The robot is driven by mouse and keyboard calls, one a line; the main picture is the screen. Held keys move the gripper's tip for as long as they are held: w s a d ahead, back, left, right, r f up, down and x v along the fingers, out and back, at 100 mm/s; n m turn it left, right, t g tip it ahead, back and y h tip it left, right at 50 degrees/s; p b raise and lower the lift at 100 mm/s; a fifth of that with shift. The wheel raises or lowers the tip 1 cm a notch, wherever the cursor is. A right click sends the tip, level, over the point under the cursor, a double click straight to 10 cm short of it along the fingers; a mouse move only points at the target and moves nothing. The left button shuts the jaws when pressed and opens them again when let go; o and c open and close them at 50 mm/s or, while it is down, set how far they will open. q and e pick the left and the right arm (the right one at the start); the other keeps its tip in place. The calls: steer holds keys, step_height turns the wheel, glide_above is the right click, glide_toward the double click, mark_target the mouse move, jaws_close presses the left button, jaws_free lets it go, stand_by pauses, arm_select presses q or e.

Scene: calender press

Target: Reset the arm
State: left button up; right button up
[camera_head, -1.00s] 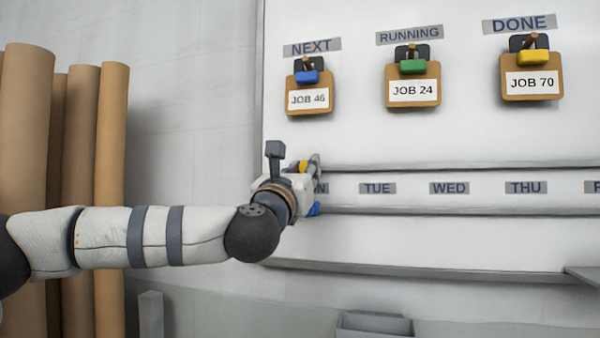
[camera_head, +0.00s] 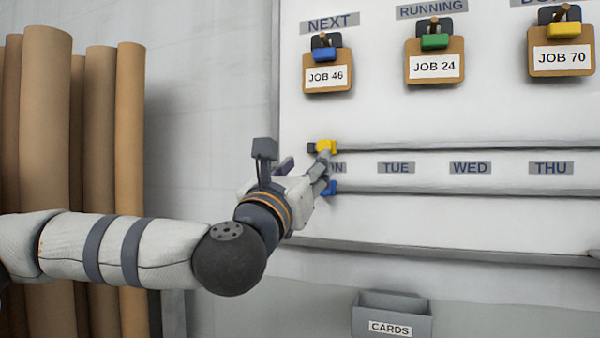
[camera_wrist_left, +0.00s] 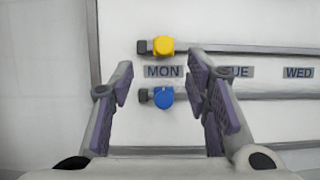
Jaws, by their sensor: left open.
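My left arm comes in from the left in the head view, and its gripper (camera_head: 322,172) is in front of the left end of the board's rails. In the left wrist view the gripper (camera_wrist_left: 163,88) is open, with its two purple-padded fingers apart and nothing between the pads. A yellow slider (camera_head: 326,147) sits at the left end of the upper rail. It shows as a round yellow knob (camera_wrist_left: 163,46) in the wrist view. A blue slider (camera_head: 331,187) sits at the left end of the lower rail; its blue knob (camera_wrist_left: 163,96) appears between the fingers, beyond them. My right gripper is not in view.
The white board (camera_head: 430,225) bears clipboards for JOB 46 (camera_head: 327,78), JOB 24 (camera_head: 434,67) and JOB 70 (camera_head: 561,60). A grey CARDS box (camera_head: 393,312) is below it. Several brown rolls (camera_head: 46,120) stand at the left. The wall between rolls and board is bare.

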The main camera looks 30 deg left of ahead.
arm_select(q)
steer(key=v, duration=0.3)
steer(key=shift+s, duration=0.1)
steer(key=shift+f, duration=0.15)
